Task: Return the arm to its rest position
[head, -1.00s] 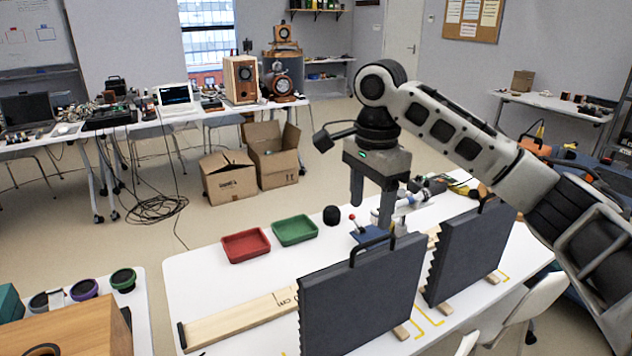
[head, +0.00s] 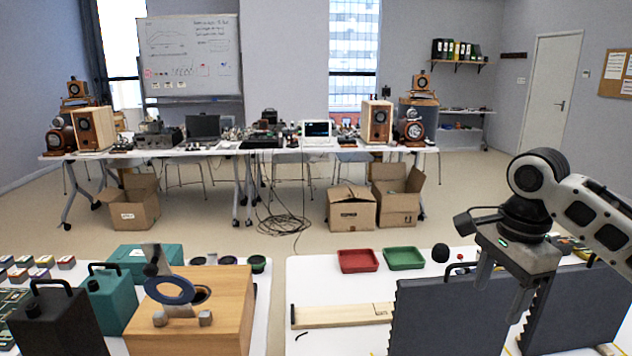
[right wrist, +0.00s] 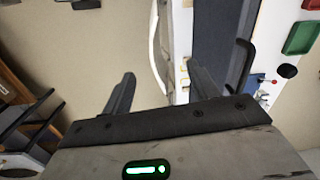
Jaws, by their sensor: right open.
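My right gripper (head: 500,290) is open and empty in the head view, in front of the right table and over the dark upright panels. Its two fingers point down and stand apart. The right wrist view shows the same spread fingers (right wrist: 160,88) with nothing between them, over floor and the table edge. My right arm comes in from the right edge of the head view, bent at a raised joint. A dark panel (head: 440,318) stands behind and below the gripper, and a second dark panel (head: 575,310) stands to its right. My left gripper is not in view.
A red tray (head: 358,261), a green tray (head: 404,258) and a black ball (head: 440,253) lie at the table's back. A wooden plank (head: 340,316) lies at its left. The left table holds a wooden box (head: 225,320) and teal boxes.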

